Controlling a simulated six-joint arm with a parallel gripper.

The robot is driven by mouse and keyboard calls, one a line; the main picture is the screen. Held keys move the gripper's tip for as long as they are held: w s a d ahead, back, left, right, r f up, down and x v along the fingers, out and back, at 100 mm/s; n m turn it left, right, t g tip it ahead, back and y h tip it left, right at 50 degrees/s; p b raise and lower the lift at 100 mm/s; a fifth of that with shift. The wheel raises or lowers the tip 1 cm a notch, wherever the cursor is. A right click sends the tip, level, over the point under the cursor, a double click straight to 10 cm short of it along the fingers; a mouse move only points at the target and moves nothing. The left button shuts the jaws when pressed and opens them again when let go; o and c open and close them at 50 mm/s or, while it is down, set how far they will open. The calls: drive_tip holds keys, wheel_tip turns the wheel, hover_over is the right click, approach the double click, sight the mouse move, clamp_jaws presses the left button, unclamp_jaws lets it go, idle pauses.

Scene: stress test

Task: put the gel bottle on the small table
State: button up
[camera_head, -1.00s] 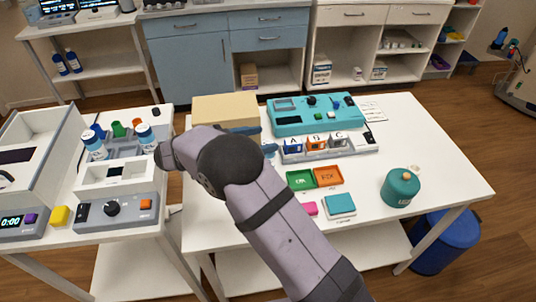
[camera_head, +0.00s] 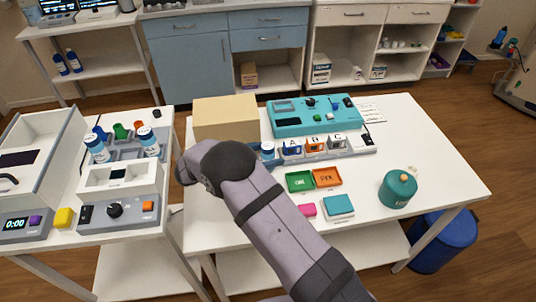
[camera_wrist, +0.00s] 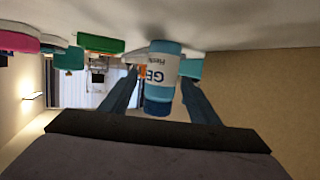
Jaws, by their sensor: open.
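The gel bottle (camera_wrist: 158,92), white with blue bands and "GE" letters on its label, stands between the two fingers of my gripper (camera_wrist: 160,78) in the wrist view, which is upside down. The fingers are open on either side of it, and I cannot tell whether either touches it. In the head view a blue-and-white bottle (camera_head: 268,150), apparently the same one, shows just beyond my arm on the right white table (camera_head: 445,150). A narrower white table (camera_head: 125,250) stands at the left; I cannot tell which one is called small.
Two similar bottles (camera_head: 97,148) (camera_head: 148,142) stand in a rack on the left table among devices. A tan box (camera_head: 225,118), a teal device (camera_head: 315,117), lettered cubes, small trays (camera_head: 328,177) and a teal jar (camera_head: 398,188) occupy the right table. Its right side is mostly clear.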

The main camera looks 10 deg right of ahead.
drive_tip(key=shift+f, duration=0.1)
drive_tip(key=shift+d, duration=0.1)
drive_tip(key=c, duration=1.2)
wheel_tip(320, 180, up, 10)
drive_tip(key=shift+r+b, duration=0.1)
drive_tip(key=shift+b, duration=0.55)
wheel_tip(320, 180, up, 8)
drive_tip(key=p, duration=0.8)
